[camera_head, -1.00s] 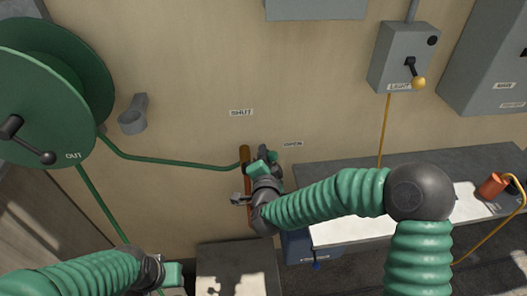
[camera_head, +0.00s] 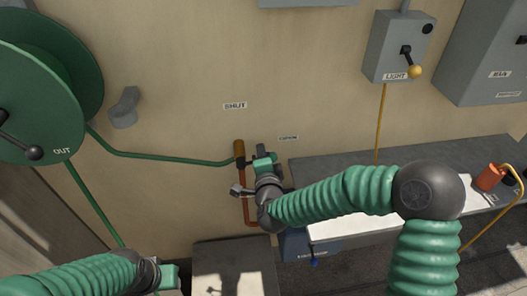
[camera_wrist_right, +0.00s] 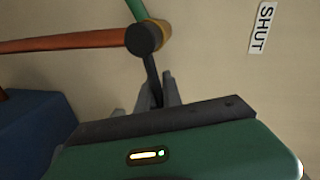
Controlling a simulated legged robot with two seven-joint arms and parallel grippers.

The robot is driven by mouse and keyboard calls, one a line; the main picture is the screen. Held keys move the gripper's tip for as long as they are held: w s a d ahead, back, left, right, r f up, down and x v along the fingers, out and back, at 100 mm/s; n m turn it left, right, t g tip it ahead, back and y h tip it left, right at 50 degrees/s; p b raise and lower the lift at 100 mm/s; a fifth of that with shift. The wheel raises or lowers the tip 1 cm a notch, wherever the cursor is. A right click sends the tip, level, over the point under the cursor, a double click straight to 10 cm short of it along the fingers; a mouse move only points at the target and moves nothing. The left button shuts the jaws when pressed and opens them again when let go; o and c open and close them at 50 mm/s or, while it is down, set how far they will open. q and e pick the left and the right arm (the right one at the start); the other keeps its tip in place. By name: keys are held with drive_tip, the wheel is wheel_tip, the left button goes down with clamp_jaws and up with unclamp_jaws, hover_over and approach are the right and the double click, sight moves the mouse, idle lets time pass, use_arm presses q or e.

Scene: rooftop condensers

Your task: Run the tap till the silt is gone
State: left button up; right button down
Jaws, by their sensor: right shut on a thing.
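The tap (camera_head: 239,149) is a brown-orange fitting on the wall, on an orange pipe (camera_head: 247,205), with a green hose joining it from the left. SHUT (camera_head: 235,105) and OPEN (camera_head: 288,138) labels are on the wall above it and to its right. My right gripper (camera_head: 262,152) is just right of the tap. In the right wrist view its fingers (camera_wrist_right: 157,95) are shut on a dark lever (camera_wrist_right: 151,72) that runs from the tap's round hub (camera_wrist_right: 145,38). My left gripper (camera_head: 172,277) is low at the left, away from the tap; its fingers are unclear. No water or silt shows.
A green hose reel (camera_head: 40,90) marked OUT and a grey wall holder (camera_head: 124,108) are at left. A grey bench (camera_head: 400,155) with an orange cup-like thing (camera_head: 489,177) is at right. A blue box (camera_head: 295,243) stands below the bench's left end. A light switch (camera_head: 400,45) is above.

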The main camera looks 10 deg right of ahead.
drive_tip(key=shift+w+d+r, duration=0.15)
drive_tip(key=shift+d, duration=0.3)
drive_tip(key=c, duration=1.5)
unclamp_jaws()
drive_tip(key=shift+o, duration=0.2)
drive_tip(key=s+r, duration=0.2)
drive_tip(key=s, duration=1)
drive_tip(key=shift+d+p, duration=0.25)
drive_tip(key=shift+p, duration=0.05)
